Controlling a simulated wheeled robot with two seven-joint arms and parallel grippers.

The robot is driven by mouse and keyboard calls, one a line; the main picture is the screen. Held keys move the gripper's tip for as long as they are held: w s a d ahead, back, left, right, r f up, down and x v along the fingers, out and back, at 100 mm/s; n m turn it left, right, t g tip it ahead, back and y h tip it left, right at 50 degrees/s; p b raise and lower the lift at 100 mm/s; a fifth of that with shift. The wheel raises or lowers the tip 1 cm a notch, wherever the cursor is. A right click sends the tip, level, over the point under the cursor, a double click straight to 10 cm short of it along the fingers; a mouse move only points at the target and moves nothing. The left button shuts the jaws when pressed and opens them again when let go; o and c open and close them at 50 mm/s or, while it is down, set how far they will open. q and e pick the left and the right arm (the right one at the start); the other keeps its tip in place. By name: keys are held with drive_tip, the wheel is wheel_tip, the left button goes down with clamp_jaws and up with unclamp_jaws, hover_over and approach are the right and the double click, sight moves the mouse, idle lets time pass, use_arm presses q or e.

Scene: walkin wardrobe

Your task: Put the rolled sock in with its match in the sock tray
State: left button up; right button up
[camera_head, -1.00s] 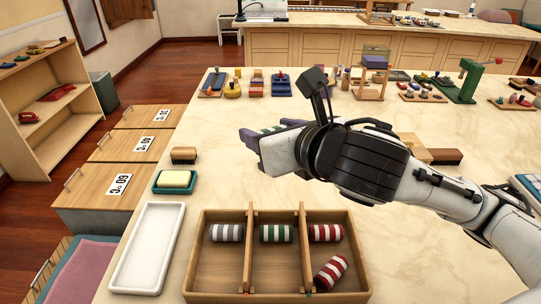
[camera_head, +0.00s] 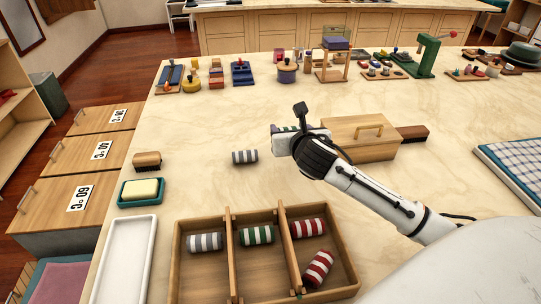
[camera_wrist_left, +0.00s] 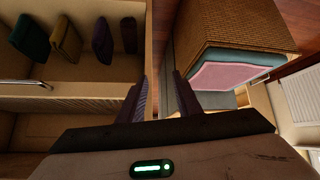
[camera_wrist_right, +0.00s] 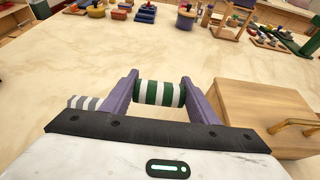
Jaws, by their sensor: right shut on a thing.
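The wooden sock tray (camera_head: 236,293) has three compartments at the front of the table. A grey-and-white rolled sock (camera_head: 205,242) lies in the left one, a green-and-white sock (camera_head: 257,235) in the middle one, and two red-and-white socks (camera_head: 308,228) in the right one. My right gripper (camera_wrist_right: 160,93) is shut on another green-and-white rolled sock (camera_wrist_right: 154,93), beyond the tray; the head view mostly hides this sock. A loose grey-and-white sock (camera_head: 245,157) lies on the table left of that gripper. My left gripper (camera_wrist_left: 164,85) is open and empty, away from the table top.
A wooden box with a handle (camera_head: 352,145) stands right beside my right gripper, with a brush (camera_head: 412,133) beyond it. A white tray (camera_head: 124,262), soap dish (camera_head: 141,193) and small brush (camera_head: 147,160) line the left edge. Table between loose sock and sock tray is clear.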

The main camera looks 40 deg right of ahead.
drive_tip(key=shift+f+b, duration=0.65)
drive_tip(key=shift+f, duration=2.75)
drive_tip(key=shift+f, duration=0.2)
drive_tip(key=o, duration=1)
